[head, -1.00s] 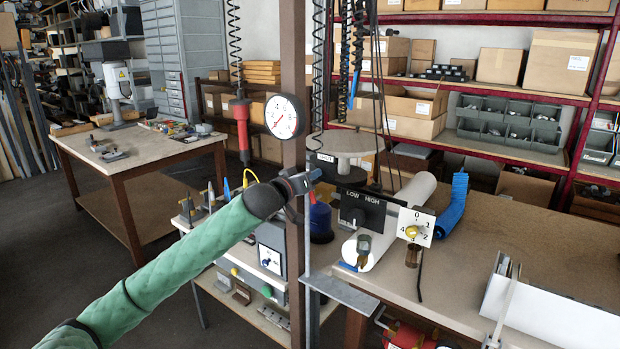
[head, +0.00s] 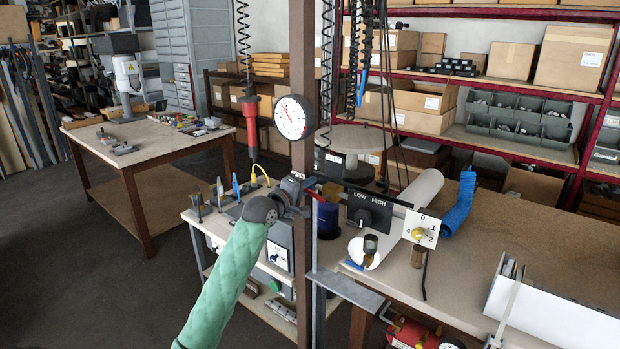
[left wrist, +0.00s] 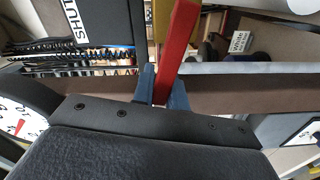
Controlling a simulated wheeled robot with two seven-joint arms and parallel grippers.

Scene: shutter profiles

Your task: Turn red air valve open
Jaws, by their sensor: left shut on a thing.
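The red valve handle (head: 316,195) is partly visible beside the brown post in the head view, just right of my left gripper (head: 304,190). In the left wrist view the red handle (left wrist: 177,45) is a long flat bar running up from between the blue fingertips of my left gripper (left wrist: 163,88). The fingers are shut on it. The valve body is hidden behind the gripper and post. A round white gauge (head: 292,117) hangs on the post above, its red needle pointing to the upper left. My right gripper is not in view.
The brown post (head: 302,60) stands right beside my gripper. A LOW/HIGH switch box (head: 369,211) and a numbered dial plate (head: 421,229) are to its right. A red hanging tool (head: 249,118) is to its left. A grey shelf plate (head: 345,290) juts out below.

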